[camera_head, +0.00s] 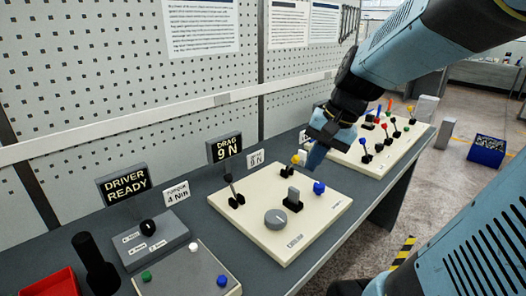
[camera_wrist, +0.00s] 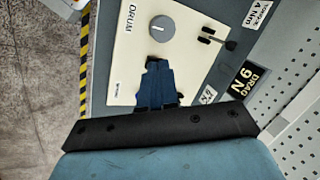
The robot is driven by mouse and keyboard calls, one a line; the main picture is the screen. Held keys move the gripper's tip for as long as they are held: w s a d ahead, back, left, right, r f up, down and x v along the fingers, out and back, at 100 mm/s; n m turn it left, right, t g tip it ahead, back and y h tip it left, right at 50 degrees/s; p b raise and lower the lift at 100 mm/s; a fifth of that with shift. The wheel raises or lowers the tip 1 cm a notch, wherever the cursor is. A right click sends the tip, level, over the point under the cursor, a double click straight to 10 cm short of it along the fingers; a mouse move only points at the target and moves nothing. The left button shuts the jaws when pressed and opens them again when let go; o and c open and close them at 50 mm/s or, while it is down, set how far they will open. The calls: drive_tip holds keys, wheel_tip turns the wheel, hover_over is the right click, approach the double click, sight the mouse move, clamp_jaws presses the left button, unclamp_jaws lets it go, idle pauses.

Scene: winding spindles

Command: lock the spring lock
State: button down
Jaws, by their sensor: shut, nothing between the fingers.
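My gripper (camera_head: 314,163) is shut and empty, pointing down above the back right part of the cream drum panel (camera_head: 241,213). In the wrist view its blue fingers (camera_wrist: 154,68) are together over the panel (camera_wrist: 122,65) and hide part of it. The panel carries a grey round dial (camera_head: 275,217), an upright grey handle on a black base (camera_head: 293,198), a black lever (camera_head: 233,188), a yellow-knobbed part (camera_head: 295,159) and a blue knob (camera_head: 319,188). No part is readably labelled as the spring lock, so I cannot tell which it is.
A second cream panel (camera_head: 412,138) with several coloured levers lies behind my gripper. Signs reading DRAG 9 N (camera_head: 225,147) and DRIVER READY (camera_head: 124,184) stand along the pegboard wall. A grey control box (camera_head: 152,243) and red tray (camera_head: 50,284) are at the near left.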

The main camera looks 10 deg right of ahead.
sight(295, 159)
drive_tip(key=w+d+f+m+t+y, duration=0.3)
drive_tip(key=w+d+f+m, duration=0.3)
drive_tip(key=d, duration=0.4)
drive_tip(key=w+d+f+m+t+y, duration=0.3)
drive_tip(key=w+d+f+m+y, duration=0.1)
drive_tip(key=w+d+f+m, duration=0.3)
drive_tip(key=w+d+m, duration=0.2)
drive_tip(key=d+m, duration=0.2)
drive_tip(key=shift+w+f+m+t, duration=0.15)
drive_tip(key=shift+f+m+t, duration=0.1)
drive_tip(key=shift+m+t, duration=0.05)
drive_tip(key=shift+a, duration=0.1)
drive_tip(key=x, duration=1)
drive_tip(key=shift+w+a+r, duration=0.25)
drive_tip(key=shift+w+a, duration=0.05)
drive_tip(key=shift+a, duration=0.15)
drive_tip(key=shift+w+a+r, duration=0.2)
drive_tip(key=shift+w+a, duration=0.05)
drive_tip(key=shift+a, duration=0.2)
drive_tip(key=shift+w+a+r, duration=0.35)
drive_tip(key=shift+w+a, duration=0.05)
drive_tip(key=shift+a, duration=0.25)
drive_tip(key=shift+w+d+r, duration=0.1)
drive_tip(key=shift+d, duration=0.05)
